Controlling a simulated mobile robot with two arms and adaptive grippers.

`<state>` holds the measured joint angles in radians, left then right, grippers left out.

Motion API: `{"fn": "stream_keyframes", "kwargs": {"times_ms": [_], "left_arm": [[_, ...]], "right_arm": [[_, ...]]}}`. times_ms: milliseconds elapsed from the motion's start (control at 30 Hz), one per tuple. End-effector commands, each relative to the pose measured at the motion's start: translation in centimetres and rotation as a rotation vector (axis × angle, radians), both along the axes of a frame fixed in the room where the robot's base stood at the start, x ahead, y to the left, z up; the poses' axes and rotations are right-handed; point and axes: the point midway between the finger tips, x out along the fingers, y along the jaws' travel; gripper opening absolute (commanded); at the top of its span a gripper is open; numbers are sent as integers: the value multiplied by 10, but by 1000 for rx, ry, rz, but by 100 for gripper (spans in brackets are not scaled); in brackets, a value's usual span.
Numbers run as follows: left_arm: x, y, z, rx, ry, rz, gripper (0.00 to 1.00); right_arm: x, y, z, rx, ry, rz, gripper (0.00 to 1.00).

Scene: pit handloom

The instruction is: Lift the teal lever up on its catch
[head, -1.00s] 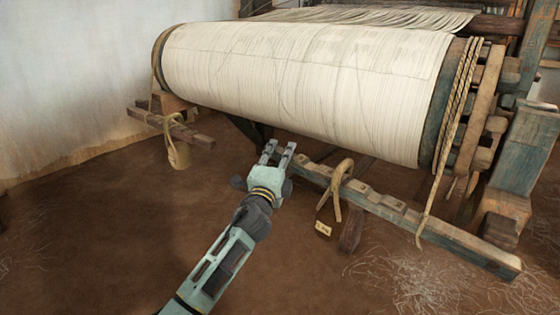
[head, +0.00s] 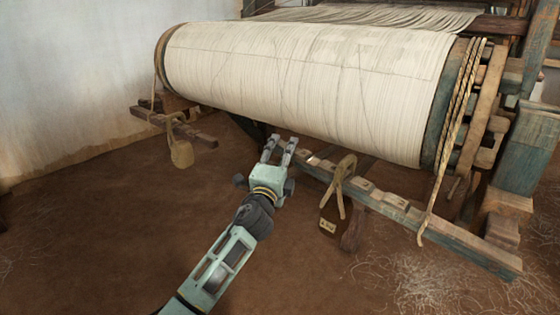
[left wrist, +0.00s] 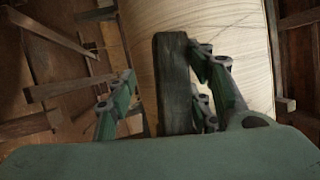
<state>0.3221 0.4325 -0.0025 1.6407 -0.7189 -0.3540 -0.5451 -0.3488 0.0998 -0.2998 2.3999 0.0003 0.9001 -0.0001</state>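The teal lever (head: 392,207) is a long worn wooden bar running from lower right to upper left below the big cloth beam. My left gripper (head: 280,143) reaches up from below to the lever's far left end. In the left wrist view, the dark lever (left wrist: 173,90) stands between my two fingers (left wrist: 160,95). The right finger is close beside it; a gap shows at the left finger. The fingers look open around the bar. The catch cannot be made out. My right gripper is not in view.
The cream cloth roll (head: 300,85) lies just above the gripper. A tagged weight (head: 329,224) hangs by a rope loop (head: 341,184) from the lever. Another weight (head: 181,153) hangs at the left from a wooden bar. The earth floor (head: 120,240) is clear in front.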

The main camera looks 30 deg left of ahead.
Motion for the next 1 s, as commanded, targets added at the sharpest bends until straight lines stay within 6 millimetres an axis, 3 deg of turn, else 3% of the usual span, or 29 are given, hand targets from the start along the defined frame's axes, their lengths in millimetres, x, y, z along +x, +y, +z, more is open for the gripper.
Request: {"fn": "stream_keyframes", "kwargs": {"times_ms": [167, 600, 800, 1000], "left_arm": [[-21, -7, -9, -3, 7, -2, 45], [-96, -30, -25, -3, 3, -1, 45], [-109, -34, -27, 0, 2, -1, 45], [-110, -35, -27, 0, 0, -1, 45]], "right_arm": [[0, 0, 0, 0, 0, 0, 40], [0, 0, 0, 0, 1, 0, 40], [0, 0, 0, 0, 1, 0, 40], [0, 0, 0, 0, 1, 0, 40]]}}
